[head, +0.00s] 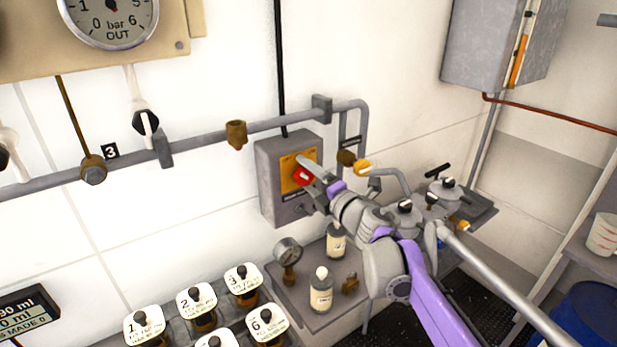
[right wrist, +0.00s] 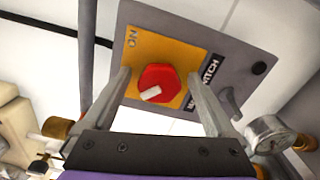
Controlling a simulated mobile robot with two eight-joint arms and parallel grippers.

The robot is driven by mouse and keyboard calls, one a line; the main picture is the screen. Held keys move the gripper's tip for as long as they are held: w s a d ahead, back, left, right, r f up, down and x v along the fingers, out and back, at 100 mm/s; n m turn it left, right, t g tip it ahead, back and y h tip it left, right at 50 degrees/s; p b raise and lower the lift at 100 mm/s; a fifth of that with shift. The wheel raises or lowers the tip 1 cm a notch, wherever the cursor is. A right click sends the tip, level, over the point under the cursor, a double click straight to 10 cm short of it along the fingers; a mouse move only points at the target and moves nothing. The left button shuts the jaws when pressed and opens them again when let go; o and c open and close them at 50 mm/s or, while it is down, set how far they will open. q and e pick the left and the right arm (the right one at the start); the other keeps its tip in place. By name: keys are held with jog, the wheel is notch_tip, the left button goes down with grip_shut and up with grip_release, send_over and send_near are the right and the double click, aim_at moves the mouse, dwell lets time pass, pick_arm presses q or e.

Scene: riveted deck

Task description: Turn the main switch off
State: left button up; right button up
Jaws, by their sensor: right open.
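The main switch is a red knob (head: 303,176) on a yellow plate of a grey wall box (head: 270,187). In the right wrist view the red knob (right wrist: 160,77) is close, with a pale bar on its lower-left part. "ON" is printed on the yellow plate (right wrist: 182,47) at its upper left; part of the "SWITCH" lettering is covered by a finger. My right gripper (head: 313,181) is open in front of the box. In the wrist view its fingers (right wrist: 160,88) stand on either side of the knob, with visible gaps. My left gripper is not in view.
A grey pipe (head: 205,138) runs along the wall left of the box. A shelf below holds bottles (head: 321,290) and a small gauge (head: 288,252). Valves (head: 404,215) stand right of my arm. Several labelled jars (head: 196,300) stand at the lower left.

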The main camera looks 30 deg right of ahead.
jog(key=s+b, duration=0.1)
jog(key=s, duration=1)
jog(key=shift+d, duration=0.4)
jog(key=shift+w, duration=0.1)
